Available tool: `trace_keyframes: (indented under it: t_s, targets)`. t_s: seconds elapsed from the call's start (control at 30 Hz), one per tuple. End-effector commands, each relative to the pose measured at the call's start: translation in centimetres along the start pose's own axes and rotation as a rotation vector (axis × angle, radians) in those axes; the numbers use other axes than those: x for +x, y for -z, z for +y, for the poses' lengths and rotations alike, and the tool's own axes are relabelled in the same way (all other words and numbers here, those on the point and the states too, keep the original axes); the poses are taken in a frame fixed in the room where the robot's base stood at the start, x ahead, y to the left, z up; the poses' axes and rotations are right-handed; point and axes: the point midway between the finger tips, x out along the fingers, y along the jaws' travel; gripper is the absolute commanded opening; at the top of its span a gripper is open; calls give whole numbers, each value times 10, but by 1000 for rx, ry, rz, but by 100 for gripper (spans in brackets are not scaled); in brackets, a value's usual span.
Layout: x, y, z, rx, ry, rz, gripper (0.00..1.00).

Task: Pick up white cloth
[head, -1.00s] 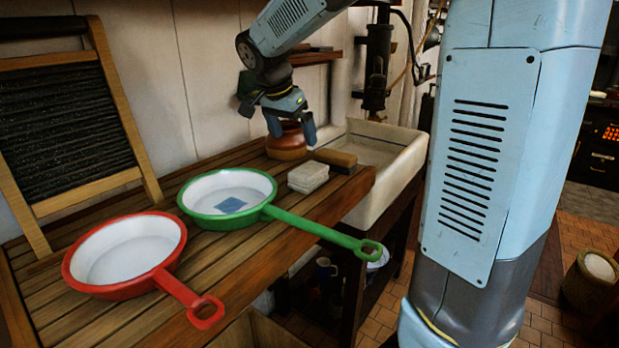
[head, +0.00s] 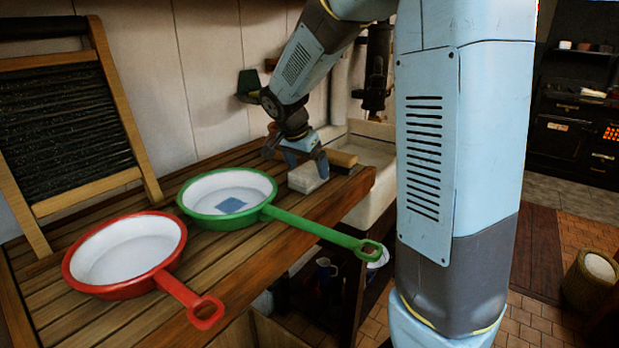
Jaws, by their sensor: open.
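The white cloth (head: 306,180) is a small folded stack on the wooden counter, to the right of the green pan. My gripper (head: 307,171) is open and points down at the cloth, with its fingers close above or around its top. I cannot tell whether the fingers touch it. Part of the cloth's upper side is hidden behind the gripper.
A green pan (head: 205,186) with a blue patch inside and a red pan (head: 120,252) stand on the counter (head: 217,255). A brush (head: 344,159) lies just behind the cloth. A white sink (head: 385,190) is at the right, and a washboard (head: 70,125) leans on the wall.

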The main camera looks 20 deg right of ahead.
Motion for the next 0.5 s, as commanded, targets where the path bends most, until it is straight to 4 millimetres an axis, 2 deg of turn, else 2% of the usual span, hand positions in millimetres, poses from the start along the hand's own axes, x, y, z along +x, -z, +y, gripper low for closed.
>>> trace_keyframes:
  t_s: [0.1, 0.2, 0.5]
  targets:
    - [16, 0, 1, 0, -2, 0, 100]
    - [23, 0, 1, 0, -1, 0, 100]
    - [25, 0, 1, 0, 0, 1, 100]
